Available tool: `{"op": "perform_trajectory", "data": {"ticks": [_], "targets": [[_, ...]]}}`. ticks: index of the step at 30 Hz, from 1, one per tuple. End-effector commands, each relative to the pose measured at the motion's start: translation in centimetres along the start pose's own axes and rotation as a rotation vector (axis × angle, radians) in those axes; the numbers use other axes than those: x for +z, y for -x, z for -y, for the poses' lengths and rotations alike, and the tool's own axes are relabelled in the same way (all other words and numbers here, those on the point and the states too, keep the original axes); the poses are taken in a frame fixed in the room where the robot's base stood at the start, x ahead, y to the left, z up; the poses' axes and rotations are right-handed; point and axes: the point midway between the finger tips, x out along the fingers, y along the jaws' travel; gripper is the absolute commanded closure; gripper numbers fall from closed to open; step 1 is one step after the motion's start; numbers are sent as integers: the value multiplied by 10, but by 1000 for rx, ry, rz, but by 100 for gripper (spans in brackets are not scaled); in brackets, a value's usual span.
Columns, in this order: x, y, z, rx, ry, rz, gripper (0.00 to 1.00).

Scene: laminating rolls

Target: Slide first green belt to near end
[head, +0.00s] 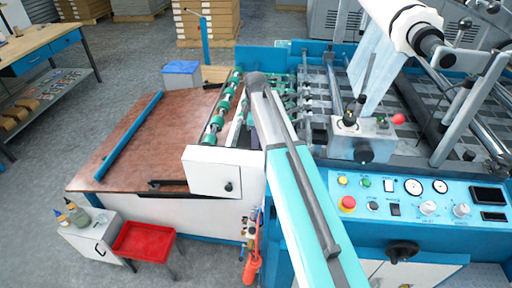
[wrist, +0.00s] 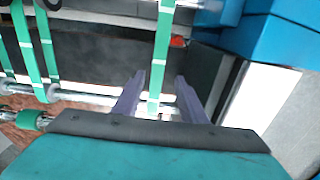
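Several green belts run around a metal roller in the wrist view. One green belt (wrist: 160,65) passes between the two fingers of my gripper (wrist: 159,82). The fingers are apart, with a gap on each side of this belt. Other green belts (wrist: 47,55) lie to the left along the roller (wrist: 85,98). In the head view, green pieces (head: 225,103) show along the roller shafts left of my teal arm. I cannot tell which belt counts as the first.
A white end housing (head: 213,172) stands at the front of the rollers, close to my arm. A brown board table (head: 150,128) lies to the left. The control panel (head: 400,208) is to the right. In the wrist view, blue machine parts (wrist: 268,42) are at the upper right.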

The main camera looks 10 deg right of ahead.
Motion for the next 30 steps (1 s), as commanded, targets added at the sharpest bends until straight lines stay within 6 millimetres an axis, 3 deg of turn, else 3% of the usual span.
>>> {"op": "perform_trajectory", "data": {"ticks": [18, 30], "targets": [[-1, 70, -1, 0, 0, -1, 62], [0, 88, 0, -2, 0, 0, 62]]}}
